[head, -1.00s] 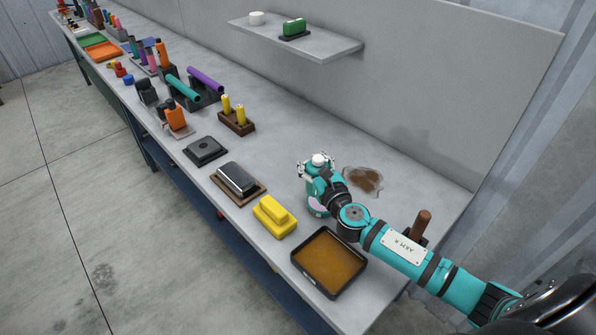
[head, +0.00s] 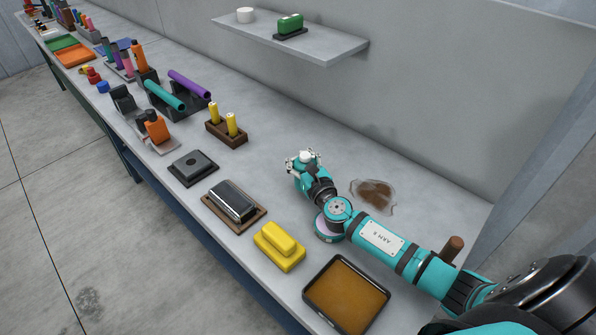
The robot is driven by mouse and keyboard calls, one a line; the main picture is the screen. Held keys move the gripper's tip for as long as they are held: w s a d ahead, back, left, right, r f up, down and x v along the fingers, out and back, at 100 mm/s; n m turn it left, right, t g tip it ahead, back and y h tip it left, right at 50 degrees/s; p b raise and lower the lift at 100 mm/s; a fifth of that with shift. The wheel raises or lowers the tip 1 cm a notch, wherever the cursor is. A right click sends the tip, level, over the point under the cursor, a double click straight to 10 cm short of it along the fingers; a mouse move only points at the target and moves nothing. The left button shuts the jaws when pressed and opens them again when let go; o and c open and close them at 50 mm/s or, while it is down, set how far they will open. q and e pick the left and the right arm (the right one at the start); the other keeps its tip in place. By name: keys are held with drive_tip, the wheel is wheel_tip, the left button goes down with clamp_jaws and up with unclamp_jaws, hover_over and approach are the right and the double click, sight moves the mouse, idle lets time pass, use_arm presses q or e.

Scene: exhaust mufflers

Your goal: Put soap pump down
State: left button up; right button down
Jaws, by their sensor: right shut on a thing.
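The soap pump shows as a white cap (head: 305,156) between the fingers of my right gripper (head: 303,162). My right gripper is shut on it. Most of the pump's body is hidden by the gripper and wrist, and I cannot tell whether its base touches the grey tabletop (head: 275,188). My right arm reaches in from the lower right. My left gripper is not in view.
A round teal-rimmed piece with a lilac top (head: 328,230) sits partly under my right arm. A brown patch in a clear wrapping (head: 376,194) lies right of the gripper. A yellow block (head: 279,248), a black-rimmed amber tray (head: 350,318) and a dark block on a wooden base (head: 233,203) line the front.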

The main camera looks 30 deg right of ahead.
wheel_tip(320, 180, down, 3)
drive_tip(key=shift+f+b, duration=0.1)
drive_tip(key=shift+b, duration=0.6)
drive_tip(key=shift+f, duration=0.25)
drive_tip(key=c, duration=1.4)
unclamp_jaws()
drive_tip(key=shift+o, duration=1.4)
drive_tip(key=o, duration=0.6)
drive_tip(key=shift+c, duration=0.2)
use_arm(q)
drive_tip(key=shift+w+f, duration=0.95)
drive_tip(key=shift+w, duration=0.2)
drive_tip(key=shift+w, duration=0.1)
